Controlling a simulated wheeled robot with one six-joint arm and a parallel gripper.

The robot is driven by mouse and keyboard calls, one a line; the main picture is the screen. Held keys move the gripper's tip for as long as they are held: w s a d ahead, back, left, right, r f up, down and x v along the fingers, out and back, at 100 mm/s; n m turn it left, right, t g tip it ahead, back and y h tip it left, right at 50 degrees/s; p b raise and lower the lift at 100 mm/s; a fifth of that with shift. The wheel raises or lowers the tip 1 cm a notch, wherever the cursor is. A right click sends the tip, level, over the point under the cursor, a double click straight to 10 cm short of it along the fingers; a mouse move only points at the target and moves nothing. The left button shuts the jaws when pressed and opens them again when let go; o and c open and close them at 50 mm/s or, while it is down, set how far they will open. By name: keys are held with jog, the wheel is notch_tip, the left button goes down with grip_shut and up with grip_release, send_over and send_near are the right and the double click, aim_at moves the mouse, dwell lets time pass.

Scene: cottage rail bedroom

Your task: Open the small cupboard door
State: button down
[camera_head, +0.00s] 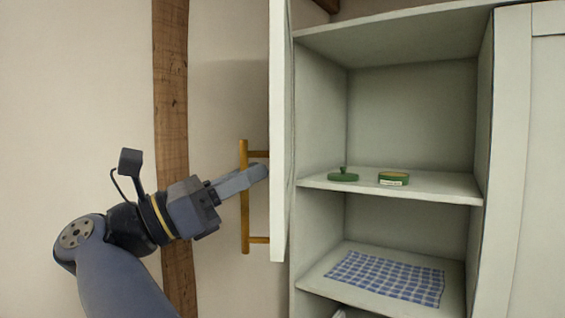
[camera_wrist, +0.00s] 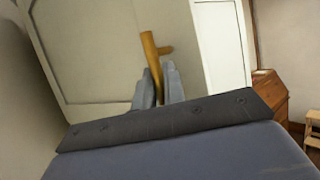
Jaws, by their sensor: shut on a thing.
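The small cupboard door (camera_head: 279,130) stands swung wide open, seen nearly edge-on at the left of the cupboard. Its yellow bar handle (camera_head: 245,215) is upright on the door's left-facing side. My gripper (camera_head: 252,176) reaches in from the left and is shut on the handle, a little above its middle. In the wrist view, the handle (camera_wrist: 149,50) stands between the two grey fingers (camera_wrist: 158,85), with the pale door panel (camera_wrist: 85,50) behind it. The open cupboard (camera_head: 410,115) shows its shelves. The fingers partly hide the handle.
On the cupboard's middle shelf (camera_head: 440,190) are a green lid (camera_head: 343,175) and a green round tin (camera_head: 394,179). A blue checked cloth (camera_head: 385,278) lies on the shelf below. A wooden post (camera_head: 171,80) runs up the wall behind my arm. Wooden furniture (camera_wrist: 275,95) shows at right in the wrist view.

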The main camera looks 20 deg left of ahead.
jog(key=a+p, duration=0.3)
jog(key=a, duration=0.4)
jog(key=shift+s, duration=0.45)
jog(key=shift+r, duration=0.1)
jog(key=c, duration=1.5)
grip_release()
jog(key=shift+d, duration=0.1)
